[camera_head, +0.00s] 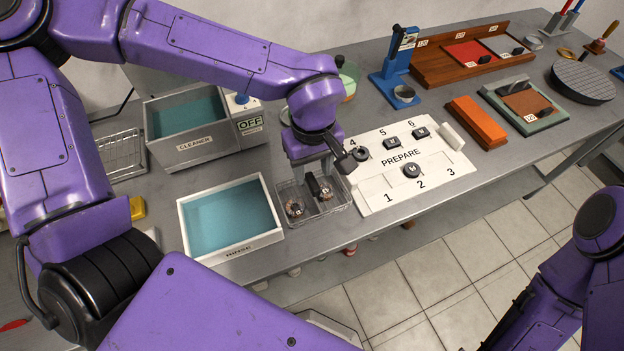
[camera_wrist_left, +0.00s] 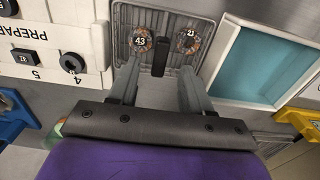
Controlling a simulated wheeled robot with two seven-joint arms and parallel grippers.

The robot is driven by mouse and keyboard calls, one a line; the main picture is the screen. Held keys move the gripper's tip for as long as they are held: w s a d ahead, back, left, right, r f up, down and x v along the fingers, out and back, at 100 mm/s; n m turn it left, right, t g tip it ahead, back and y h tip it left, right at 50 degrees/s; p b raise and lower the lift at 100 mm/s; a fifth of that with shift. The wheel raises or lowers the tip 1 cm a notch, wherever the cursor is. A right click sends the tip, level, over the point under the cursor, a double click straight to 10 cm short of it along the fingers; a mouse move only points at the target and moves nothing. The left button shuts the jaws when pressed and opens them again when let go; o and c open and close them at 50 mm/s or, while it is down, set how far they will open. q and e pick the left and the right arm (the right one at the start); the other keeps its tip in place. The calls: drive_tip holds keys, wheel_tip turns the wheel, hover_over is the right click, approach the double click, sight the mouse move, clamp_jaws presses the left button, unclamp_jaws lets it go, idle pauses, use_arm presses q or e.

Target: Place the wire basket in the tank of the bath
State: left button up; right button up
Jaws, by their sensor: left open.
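The wire basket (camera_head: 338,208) sits on the bench between the front tank and the white PREPARE board. It is a grey rectangular basket with an upright black handle (camera_wrist_left: 159,52) in the middle and two round parts inside, marked 43 (camera_wrist_left: 142,42) and 21 (camera_wrist_left: 188,40). My left gripper (camera_head: 318,170) is open above the basket, and in the wrist view (camera_wrist_left: 159,78) its fingers lie on either side of the handle, apart from it. The bath (camera_head: 195,143), labelled CLEANER, stands behind left with teal liquid in its tank and an OFF display.
A white tank (camera_head: 262,240) of teal liquid stands left of the basket. The PREPARE board (camera_head: 430,180) with dark round and square parts lies to the right. A wire rack (camera_head: 122,158) is left of the bath; a blue stand (camera_head: 395,65) is at the back.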

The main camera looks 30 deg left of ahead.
sight(312, 180)
use_arm(q)
wheel_tip(312, 180, up, 4)
drive_tip(key=shift+r, duration=0.25)
drive_tip(key=f+b, duration=0.1)
drive_tip(key=f+h+b, duration=0.1)
drive_tip(key=shift+w+d+f+g, duration=0.1)
drive_tip(key=shift+d+f+g, duration=0.25)
drive_tip(key=shift+d+g, duration=0.05)
drive_tip(key=f, duration=0.1)
drive_tip(key=w+a+f, duration=0.1)
drive_tip(key=shift+f, duration=0.35)
drive_tip(key=f, duration=0.3)
drive_tip(key=s+f, duration=0.1)
drive_tip(key=f, duration=0.1)
drive_tip(key=shift+s+f+p, duration=0.1)
drive_tip(key=shift+f+p, duration=0.25)
drive_tip(key=shift+f, duration=0.05)
clamp_jaws()
